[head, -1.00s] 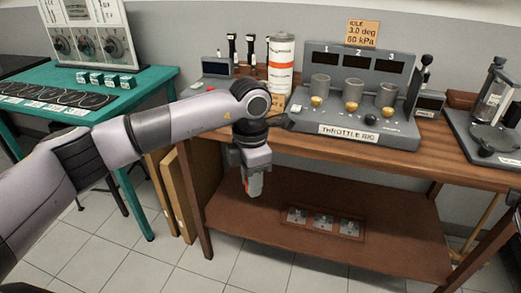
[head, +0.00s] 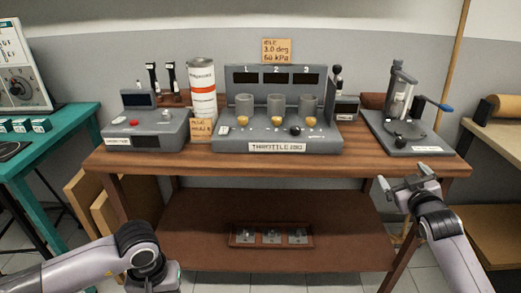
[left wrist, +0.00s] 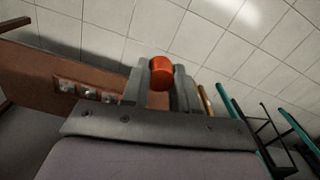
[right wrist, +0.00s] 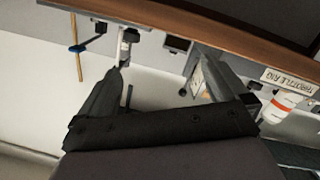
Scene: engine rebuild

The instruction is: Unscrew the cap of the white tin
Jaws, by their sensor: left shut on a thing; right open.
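A tall white tin (head: 202,88) with orange bands stands upright at the back of the wooden bench, left of the throttle rig; it also shows in the right wrist view (right wrist: 287,102). Its top looks plain white, and I cannot make out a separate cap. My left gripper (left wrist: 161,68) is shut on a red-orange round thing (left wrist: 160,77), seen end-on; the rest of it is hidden. In the head view this gripper is at the bottom left, mostly cut off, below the bench top. My right gripper (head: 404,176) is open and empty in front of the bench's right end.
The throttle rig (head: 278,147) stands mid-bench, with a grey box (head: 158,141) left of the tin. A card (head: 201,127) stands before the tin. A press-like stand (head: 410,135) is at right. A tray (head: 271,241) lies on the lower shelf. The bench's front strip is clear.

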